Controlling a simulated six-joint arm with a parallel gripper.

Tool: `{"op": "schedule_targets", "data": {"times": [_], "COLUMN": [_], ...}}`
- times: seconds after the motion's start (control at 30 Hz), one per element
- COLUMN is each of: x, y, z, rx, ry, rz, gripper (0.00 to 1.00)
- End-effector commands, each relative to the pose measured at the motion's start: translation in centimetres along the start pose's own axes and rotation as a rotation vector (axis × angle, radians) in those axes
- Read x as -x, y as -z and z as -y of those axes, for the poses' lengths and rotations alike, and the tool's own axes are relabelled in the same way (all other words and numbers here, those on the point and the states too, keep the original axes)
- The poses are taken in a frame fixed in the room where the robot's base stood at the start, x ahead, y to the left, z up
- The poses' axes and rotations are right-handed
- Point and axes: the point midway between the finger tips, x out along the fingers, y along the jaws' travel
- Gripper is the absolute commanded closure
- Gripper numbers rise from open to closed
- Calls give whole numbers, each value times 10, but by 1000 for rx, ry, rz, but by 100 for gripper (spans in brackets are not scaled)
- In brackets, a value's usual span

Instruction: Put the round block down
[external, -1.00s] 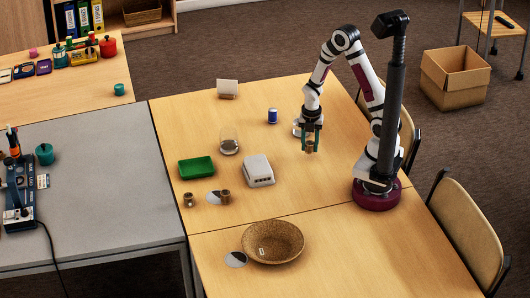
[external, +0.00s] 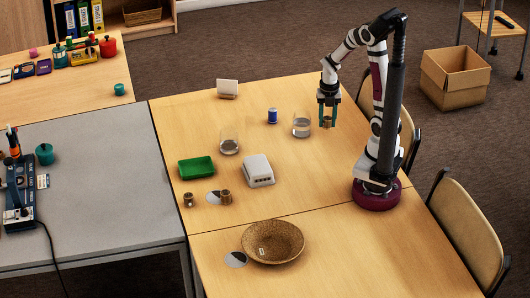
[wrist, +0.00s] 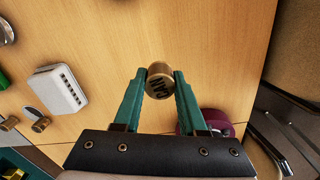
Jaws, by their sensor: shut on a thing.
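My gripper (external: 327,115) is shut on a small brown round block (external: 327,122), near the right side of the wooden table. In the wrist view the round block (wrist: 160,80) sits between the two teal fingertips, its dark lettered end facing the camera. The block seems to hang above the table, though its exact height is hard to tell. Two similar brown round blocks stand at the table's left: one (external: 188,199) by the edge and one (external: 226,196) at a grey-and-white disc (external: 212,198).
A glass jar (external: 302,128) stands just left of my gripper; another jar (external: 229,144), a blue can (external: 272,116), a white box (external: 257,170), a green tray (external: 197,167) and a white stand (external: 227,89) lie farther left. A wicker bowl (external: 273,243) and a second disc (external: 235,260) are in front.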

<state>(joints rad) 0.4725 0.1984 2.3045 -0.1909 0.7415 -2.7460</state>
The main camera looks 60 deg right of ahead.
Motion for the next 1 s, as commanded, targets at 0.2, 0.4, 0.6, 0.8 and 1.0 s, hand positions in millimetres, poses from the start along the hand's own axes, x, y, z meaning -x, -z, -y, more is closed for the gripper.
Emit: {"op": "schedule_targets", "data": {"times": [0.2, 0.4, 0.6, 0.8, 1.0], "x": [2, 4, 4, 4, -10], "y": [46, 142, 264, 340, 380], "z": [-99, -184, -227, -230, -228], "rx": [372, 768, 1135, 1336, 1386], "ry": [0, 0, 1, 1, 3], "rz": [0, 1, 1, 1, 0], "gripper": [100, 100, 100, 100, 100]}}
